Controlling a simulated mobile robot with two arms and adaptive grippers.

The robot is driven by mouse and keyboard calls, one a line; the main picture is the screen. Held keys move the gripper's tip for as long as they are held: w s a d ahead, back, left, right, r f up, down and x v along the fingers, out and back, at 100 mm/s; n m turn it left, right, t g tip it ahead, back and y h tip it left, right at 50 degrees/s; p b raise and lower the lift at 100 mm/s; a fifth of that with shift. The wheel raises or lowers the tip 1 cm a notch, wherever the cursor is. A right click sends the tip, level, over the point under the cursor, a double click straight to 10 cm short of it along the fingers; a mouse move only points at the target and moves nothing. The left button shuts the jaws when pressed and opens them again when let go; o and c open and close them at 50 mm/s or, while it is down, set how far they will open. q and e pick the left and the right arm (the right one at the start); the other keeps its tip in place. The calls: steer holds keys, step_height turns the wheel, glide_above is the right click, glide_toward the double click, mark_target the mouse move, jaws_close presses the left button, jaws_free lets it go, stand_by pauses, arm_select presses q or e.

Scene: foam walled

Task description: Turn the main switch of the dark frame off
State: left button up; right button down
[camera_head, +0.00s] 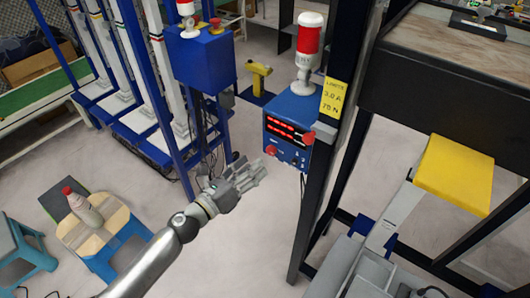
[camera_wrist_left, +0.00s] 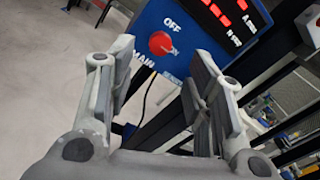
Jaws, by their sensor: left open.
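The dark frame's post (camera_head: 335,150) carries a blue control box (camera_head: 289,112) with red digital displays. The main switch (camera_head: 271,150) is a red knob at the lower left of its face. In the left wrist view the red knob (camera_wrist_left: 161,43) sits between the words OFF and MAIN. Its exact pointer angle is hard to read. My left gripper (camera_head: 256,172) is open and empty, just below and left of the box. In the wrist view its fingers (camera_wrist_left: 160,75) spread on either side below the knob, apart from it. My right gripper is out of view.
A second red button (camera_head: 308,138) is at the box's right edge. A red-and-white signal lamp (camera_head: 309,45) stands on top. A yellow limits label (camera_head: 333,97) is on the post. A blue frame with another blue box (camera_head: 205,62) stands left. A stool (camera_head: 95,235) holds a bottle (camera_head: 82,206).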

mark_target(269, 152)
arm_select(q)
steer(key=x, duration=0.5)
steer(key=shift+w+d+p, duration=0.1)
steer(key=shift+p, duration=0.2)
steer(key=shift+w+d, duration=0.35)
steer(key=shift+w, duration=0.2)
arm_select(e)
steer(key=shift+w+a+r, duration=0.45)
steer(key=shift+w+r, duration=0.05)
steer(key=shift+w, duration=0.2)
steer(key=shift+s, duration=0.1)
arm_select(q)
steer(key=shift+c, duration=1.2)
jaws_close()
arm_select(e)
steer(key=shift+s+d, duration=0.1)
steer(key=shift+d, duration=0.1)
